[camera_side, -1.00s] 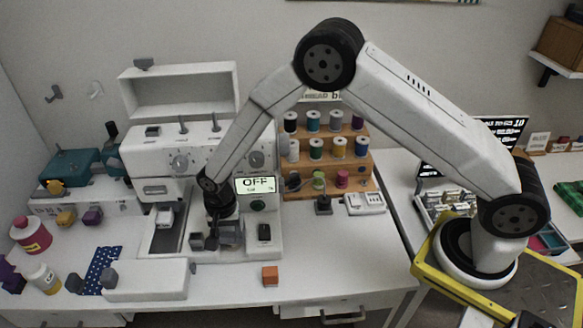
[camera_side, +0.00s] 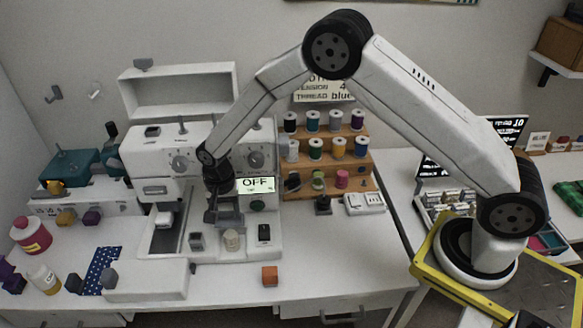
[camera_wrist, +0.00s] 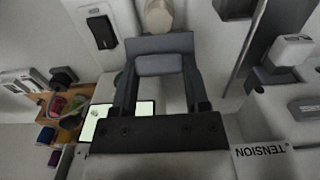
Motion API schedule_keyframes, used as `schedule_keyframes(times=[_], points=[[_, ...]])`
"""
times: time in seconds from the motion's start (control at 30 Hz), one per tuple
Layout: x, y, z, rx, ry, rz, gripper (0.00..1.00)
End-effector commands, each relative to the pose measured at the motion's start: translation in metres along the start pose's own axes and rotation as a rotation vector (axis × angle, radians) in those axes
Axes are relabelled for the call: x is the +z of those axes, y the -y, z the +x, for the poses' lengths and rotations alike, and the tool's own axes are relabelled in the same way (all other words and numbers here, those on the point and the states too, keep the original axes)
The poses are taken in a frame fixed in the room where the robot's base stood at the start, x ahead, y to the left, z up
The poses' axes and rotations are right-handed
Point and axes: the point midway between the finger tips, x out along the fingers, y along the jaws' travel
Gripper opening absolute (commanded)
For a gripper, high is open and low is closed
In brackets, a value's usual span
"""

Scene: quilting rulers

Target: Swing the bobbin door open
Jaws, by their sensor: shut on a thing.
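The white sewing machine (camera_side: 150,150) has a lit OFF display (camera_side: 257,185). My gripper (camera_side: 222,217) is over the right part of its bed, pointing down. In the wrist view my gripper (camera_wrist: 160,70) has its fingers on either side of a grey piece (camera_wrist: 160,43), which looks like the bobbin door, and is shut on it. The piece looks tilted up from the bed; its hinge is hidden. A cream bobbin (camera_side: 231,240) stands uncovered just in front of my gripper; it also shows in the wrist view (camera_wrist: 158,15).
A grey block (camera_side: 196,240) sits left of the bobbin, and a black switch (camera_side: 264,233) sits to its right. A wooden rack (camera_side: 330,150) of thread spools stands behind on the right. An orange cube (camera_side: 269,276) lies in front. The table right of the machine is mostly clear.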

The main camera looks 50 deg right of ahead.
Motion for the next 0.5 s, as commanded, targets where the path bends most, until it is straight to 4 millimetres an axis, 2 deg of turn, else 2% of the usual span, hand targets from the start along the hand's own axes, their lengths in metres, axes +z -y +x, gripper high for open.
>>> schedule_keyframes(times=[0.03, 0.13, 0.17, 0.2, 0.27, 0.5], points=[[-0.0041, -0.0020, 0.0069, -0.004, -0.007, 0.004, 0.00], [-0.0039, -0.0023, 0.0071, -0.004, -0.006, 0.005, 0.00], [-0.0039, -0.0024, 0.0071, -0.003, -0.006, 0.004, 0.65], [-0.0037, -0.0024, 0.0072, -0.003, -0.006, 0.005, 0.78], [-0.0033, -0.0027, 0.0074, -0.002, -0.005, 0.005, 0.94], [-0.0013, -0.0057, 0.0090, 0.006, 0.001, 0.004, 0.94]])
